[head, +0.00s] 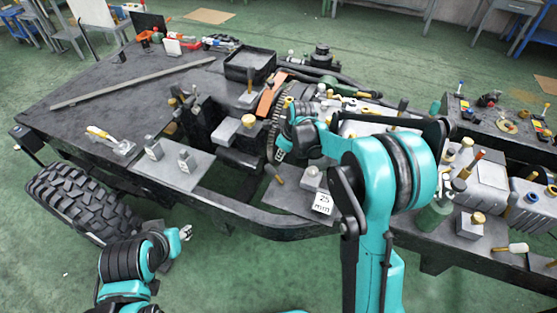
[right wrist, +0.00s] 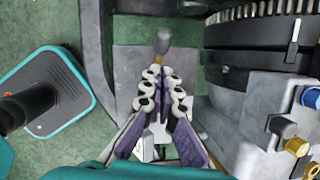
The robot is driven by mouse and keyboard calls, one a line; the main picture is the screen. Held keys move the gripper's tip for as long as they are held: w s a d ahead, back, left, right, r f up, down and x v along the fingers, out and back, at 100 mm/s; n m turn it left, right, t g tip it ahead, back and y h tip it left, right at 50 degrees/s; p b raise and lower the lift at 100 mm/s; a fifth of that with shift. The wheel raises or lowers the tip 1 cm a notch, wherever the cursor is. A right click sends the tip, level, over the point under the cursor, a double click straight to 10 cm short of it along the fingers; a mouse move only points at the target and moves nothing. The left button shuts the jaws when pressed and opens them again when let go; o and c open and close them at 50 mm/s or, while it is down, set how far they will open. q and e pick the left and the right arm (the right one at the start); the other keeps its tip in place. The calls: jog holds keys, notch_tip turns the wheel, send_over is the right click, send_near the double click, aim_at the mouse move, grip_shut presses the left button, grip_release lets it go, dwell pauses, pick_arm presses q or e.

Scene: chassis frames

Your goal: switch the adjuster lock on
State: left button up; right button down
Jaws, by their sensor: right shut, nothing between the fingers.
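A small lever with a grey knob and brass stem (right wrist: 162,42) shows just beyond my right fingertips in the right wrist view. In the head view what looks like the same lever (head: 271,170) stands just below my right gripper (head: 281,156). The right gripper (right wrist: 162,80) is shut and empty, its fingertips very close to the lever; whether they touch it I cannot tell. No label marks it as the adjuster lock. My left gripper (head: 186,232) is low at the left, off the chassis, near the tyre; its jaws are too small to read.
A dark toothed wheel (right wrist: 265,12) rises at the right in the wrist view. A black tray (head: 249,64) lies behind.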

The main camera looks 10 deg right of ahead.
jog(key=shift+s+a+r, duration=0.1)
jog(key=shift+s+r, duration=0.1)
jog(key=shift+r, duration=0.45)
jog(key=shift+s+r, duration=0.15)
jog(key=shift+r, duration=0.45)
